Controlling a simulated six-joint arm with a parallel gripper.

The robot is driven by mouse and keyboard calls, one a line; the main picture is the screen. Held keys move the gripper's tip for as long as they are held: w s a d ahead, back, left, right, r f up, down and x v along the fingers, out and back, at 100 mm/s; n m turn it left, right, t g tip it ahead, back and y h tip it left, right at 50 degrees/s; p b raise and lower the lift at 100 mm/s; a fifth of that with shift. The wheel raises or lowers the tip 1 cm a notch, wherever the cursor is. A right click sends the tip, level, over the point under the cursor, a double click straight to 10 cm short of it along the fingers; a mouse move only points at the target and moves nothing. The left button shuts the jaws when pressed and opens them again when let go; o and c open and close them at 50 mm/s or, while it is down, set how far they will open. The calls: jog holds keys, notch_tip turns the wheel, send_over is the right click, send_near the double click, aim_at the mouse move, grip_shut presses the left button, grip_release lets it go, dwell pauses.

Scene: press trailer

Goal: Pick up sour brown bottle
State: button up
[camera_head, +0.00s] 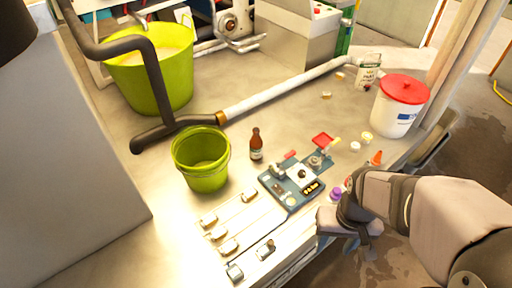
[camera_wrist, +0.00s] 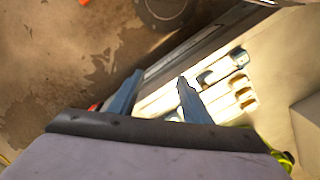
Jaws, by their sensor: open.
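A small brown bottle (camera_head: 256,145) with a pale label stands upright on the counter in the head view, just right of the smaller green bucket. My gripper (camera_head: 362,238) is at the counter's right front edge, to the right of and nearer than the bottle, well apart from it. In the wrist view my gripper (camera_wrist: 156,98) shows two blue-grey fingers spread apart with nothing between them. The bottle cannot be seen in the wrist view.
A small green bucket (camera_head: 202,170) stands close left of the bottle, and a blue-grey device (camera_head: 292,184) lies to its right front. A white pipe (camera_head: 285,90) runs behind. A white tub with red lid (camera_head: 398,108) stands at right. Latches (camera_head: 228,246) line the front.

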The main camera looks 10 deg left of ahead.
jog(key=t+b, duration=1.6)
jog(key=b, duration=0.4)
send_near(256, 136)
jog(key=w+d+f, duration=0.1)
jog(key=w+f, duration=0.1)
jog(key=w, duration=0.2)
jog(key=shift+a+t+b, duration=0.5)
jog(key=shift+a+t, duration=0.05)
jog(key=shift+t, duration=0.45)
jog(key=shift+w+r, duration=0.15)
jog(key=shift+r, duration=0.05)
jog(key=shift+w+p, duration=0.5)
jog(key=shift+w, duration=2.95)
